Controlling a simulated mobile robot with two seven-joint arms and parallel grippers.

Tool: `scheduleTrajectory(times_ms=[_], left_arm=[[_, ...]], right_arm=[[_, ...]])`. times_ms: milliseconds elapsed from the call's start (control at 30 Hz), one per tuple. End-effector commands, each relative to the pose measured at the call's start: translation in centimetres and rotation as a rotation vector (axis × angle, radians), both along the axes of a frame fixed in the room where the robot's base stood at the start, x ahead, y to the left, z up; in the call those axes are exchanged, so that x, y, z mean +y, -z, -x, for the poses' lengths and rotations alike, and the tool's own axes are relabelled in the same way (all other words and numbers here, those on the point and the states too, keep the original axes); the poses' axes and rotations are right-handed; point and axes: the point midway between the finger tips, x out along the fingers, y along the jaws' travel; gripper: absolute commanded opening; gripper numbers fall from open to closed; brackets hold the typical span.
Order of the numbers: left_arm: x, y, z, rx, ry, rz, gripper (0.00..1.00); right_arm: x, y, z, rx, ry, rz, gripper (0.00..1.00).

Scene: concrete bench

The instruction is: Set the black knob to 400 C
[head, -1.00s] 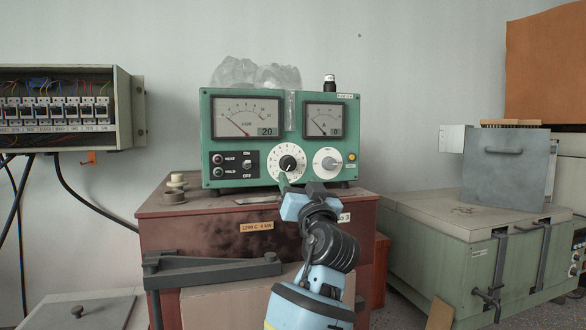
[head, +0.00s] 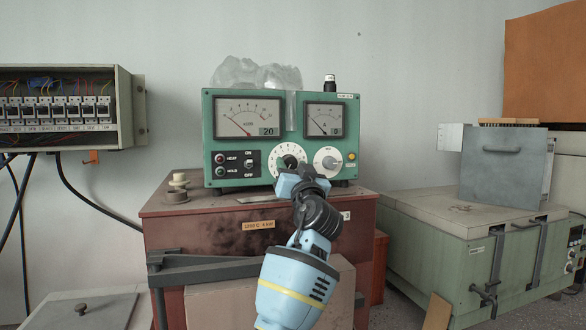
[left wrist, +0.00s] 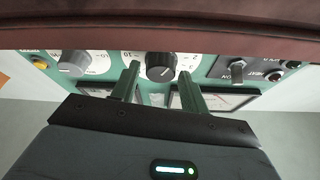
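The black knob (head: 289,160) sits on a white dial on the front of the green control box (head: 208,135). My left gripper (head: 290,173) is in front of the dial and hides its lower part. In the left wrist view, the scene is upside down and the black knob (left wrist: 160,68) shows between my two spread green fingers (left wrist: 159,84). The fingers are open, one on each side of the knob; I cannot tell whether they touch it. The knob's exact setting is too small to read. My right gripper is not in view.
The left meter's display (head: 268,131) reads 20. The box stands on a brown furnace (head: 205,225). A plastic bag (head: 255,73) lies on top.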

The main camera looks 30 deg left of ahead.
Motion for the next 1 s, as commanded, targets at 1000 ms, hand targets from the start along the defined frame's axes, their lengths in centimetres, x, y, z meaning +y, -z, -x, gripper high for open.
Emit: scheduleTrajectory(times_ms=[1000], left_arm=[[0.17,-0.15,0.28,0.275,0.000,-0.237,0.10]], right_arm=[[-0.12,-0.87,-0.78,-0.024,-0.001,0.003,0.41]])
